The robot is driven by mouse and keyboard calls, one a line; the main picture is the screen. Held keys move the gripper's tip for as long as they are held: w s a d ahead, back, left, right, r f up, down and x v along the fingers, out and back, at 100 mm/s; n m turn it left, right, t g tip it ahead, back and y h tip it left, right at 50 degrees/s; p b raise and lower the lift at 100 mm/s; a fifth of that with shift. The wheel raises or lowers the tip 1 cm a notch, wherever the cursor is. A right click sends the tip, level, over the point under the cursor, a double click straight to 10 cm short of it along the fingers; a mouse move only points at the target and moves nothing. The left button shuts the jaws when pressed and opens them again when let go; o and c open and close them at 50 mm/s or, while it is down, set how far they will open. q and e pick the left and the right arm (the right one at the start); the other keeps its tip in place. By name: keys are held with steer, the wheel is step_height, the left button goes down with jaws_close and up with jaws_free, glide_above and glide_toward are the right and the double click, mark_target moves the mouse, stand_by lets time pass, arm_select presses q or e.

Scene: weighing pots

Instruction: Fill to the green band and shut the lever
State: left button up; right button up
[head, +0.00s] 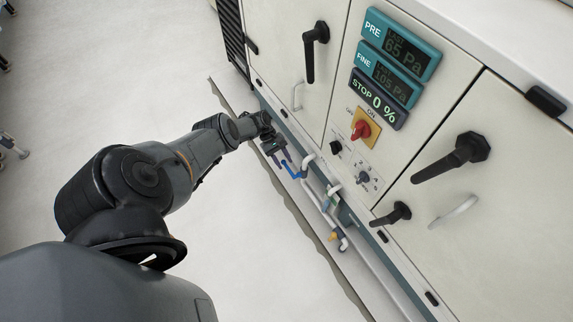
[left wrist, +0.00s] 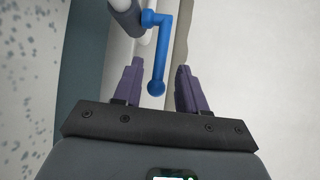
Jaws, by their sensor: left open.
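A blue lever (head: 291,170) sits on the white pipework along the foot of the cabinet. In the left wrist view the lever (left wrist: 158,55) is bent, and its round end lies between my left gripper's purple fingers. My left gripper (head: 280,157) is open, with a gap on both sides of the lever; it also shows in the left wrist view (left wrist: 159,66). A small greenish fitting (head: 328,203) sits farther along the pipe. I cannot make out a green band or a fill level. My right gripper is not in view.
The pale cabinet (head: 270,45) has black handles, a red and yellow switch (head: 362,130) and a display (head: 378,97) reading STOP 0 %. Several white pipes (head: 333,190) run low along its front. A yellow fitting (head: 334,236) is farther down.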

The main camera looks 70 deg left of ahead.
arm_select(q)
steer(key=p+v, duration=0.2)
steer(key=v, duration=0.4)
steer(key=shift+r, duration=0.2)
steer(key=shift+s+a, duration=0.1)
